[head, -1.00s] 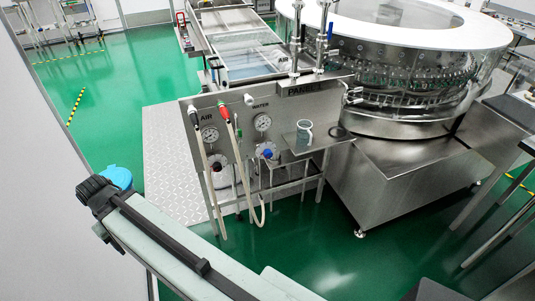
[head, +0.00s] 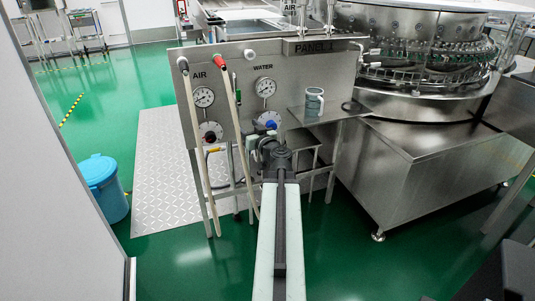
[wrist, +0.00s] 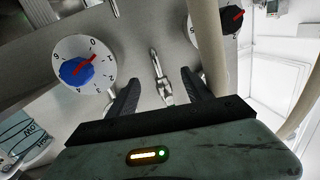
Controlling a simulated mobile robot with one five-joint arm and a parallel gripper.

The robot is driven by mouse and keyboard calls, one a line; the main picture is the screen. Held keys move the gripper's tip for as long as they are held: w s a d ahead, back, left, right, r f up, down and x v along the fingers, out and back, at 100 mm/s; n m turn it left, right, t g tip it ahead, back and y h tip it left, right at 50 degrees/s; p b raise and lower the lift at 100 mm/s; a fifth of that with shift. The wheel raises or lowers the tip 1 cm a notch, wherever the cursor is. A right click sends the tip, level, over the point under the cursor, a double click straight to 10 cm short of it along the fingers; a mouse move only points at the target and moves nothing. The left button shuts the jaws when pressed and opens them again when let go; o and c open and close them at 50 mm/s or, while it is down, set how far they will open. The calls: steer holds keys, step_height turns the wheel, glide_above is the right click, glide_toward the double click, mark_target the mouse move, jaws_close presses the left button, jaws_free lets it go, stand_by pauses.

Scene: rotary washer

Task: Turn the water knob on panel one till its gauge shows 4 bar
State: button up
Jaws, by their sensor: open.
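Panel one (head: 225,65) stands ahead, with AIR and WATER gauges. The water gauge (head: 265,86) is too small to read. Below it is the blue water knob (head: 271,125), partly behind my gripper (head: 262,146). In the wrist view the blue knob (wrist: 75,71) sits on a white numbered dial, its red pointer directed near the low numbers by 0 and 1. My gripper (wrist: 158,92) is open and empty. Its fingers are beside the knob, apart from it, with a small metal valve (wrist: 158,72) showing between them.
The second knob with a red pointer (wrist: 231,18) is at upper right in the wrist view. Hoses (head: 190,135) hang on the panel's left.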

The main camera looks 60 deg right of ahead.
mark_target(273, 127)
steer(key=s+d+f+m+g+h+b, duration=0.1)
steer(key=s+d+f, duration=0.1)
steer(key=s+d, duration=0.25)
steer(key=s+d+f+m+h+b, duration=0.1)
steer(key=s+d+f+h, duration=0.15)
steer(key=s, duration=0.35)
steer(key=shift+y, duration=0.45)
steer(key=x, duration=0.8)
steer(key=shift+w, duration=0.25)
jaws_close()
steer(key=shift+d, duration=0.2)
steer(key=shift+s+a, duration=0.1)
